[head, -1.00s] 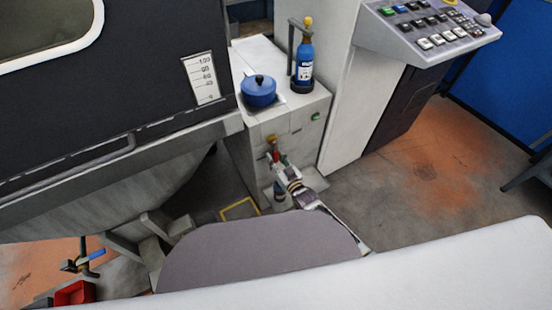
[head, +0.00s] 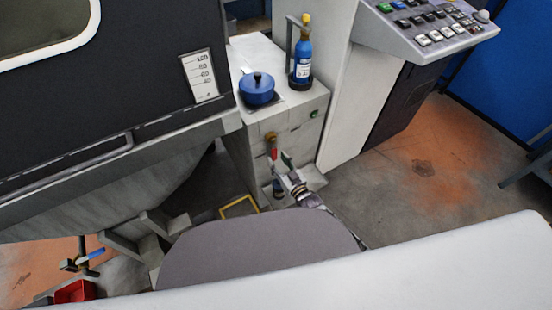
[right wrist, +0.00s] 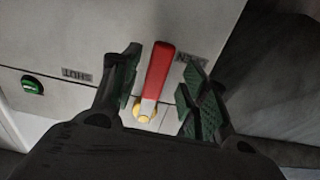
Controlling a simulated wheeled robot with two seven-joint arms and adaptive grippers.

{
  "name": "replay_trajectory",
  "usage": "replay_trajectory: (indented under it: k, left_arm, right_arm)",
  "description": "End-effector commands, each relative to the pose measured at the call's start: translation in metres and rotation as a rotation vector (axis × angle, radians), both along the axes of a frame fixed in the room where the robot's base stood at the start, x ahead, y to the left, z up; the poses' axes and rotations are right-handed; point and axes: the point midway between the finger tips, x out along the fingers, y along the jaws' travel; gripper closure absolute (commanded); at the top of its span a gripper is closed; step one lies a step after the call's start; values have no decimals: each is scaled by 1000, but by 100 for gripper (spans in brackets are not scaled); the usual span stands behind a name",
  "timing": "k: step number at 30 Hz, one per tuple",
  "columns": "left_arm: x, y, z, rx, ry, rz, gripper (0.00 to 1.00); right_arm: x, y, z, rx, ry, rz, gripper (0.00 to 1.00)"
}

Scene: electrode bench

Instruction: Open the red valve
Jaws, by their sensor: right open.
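The red valve (head: 274,153) is a red lever hanging below a brass-coloured fitting on the front of the grey-white cabinet in the head view. In the right wrist view the red lever (right wrist: 159,68) runs up from its yellow pivot, between an upside-down SHUT label at left and an OPEN label at right, closer to OPEN. My right gripper (head: 287,163) is open beside the lever. In the right wrist view its green-padded fingers (right wrist: 163,72) stand on either side of the lever, with gaps visible on both sides. My left gripper is not in view.
A blue lidded pot (head: 257,91) and a blue bottle (head: 302,58) stand on the cabinet top (head: 256,52). A green knob (right wrist: 34,87) is on the cabinet front. A control panel (head: 430,25) is at right. Floor right of the cabinet is open.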

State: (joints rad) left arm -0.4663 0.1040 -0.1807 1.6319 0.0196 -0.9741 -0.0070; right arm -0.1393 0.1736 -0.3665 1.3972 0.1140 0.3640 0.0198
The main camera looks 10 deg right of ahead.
Motion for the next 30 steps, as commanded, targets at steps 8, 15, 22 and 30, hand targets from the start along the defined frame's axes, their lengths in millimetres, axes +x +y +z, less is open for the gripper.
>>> replay_trajectory:
  k: [8,15,22,30]
  left_arm:
    - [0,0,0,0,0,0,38]
    - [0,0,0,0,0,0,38]
    - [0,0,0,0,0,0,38]
    - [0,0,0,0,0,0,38]
  right_arm:
    - [-26,-10,-1,-1,2,0,55]
    - [-48,-17,-1,0,1,0,55]
    - [-67,-24,-1,0,2,0,55]
    - [-80,-29,0,1,1,0,55]
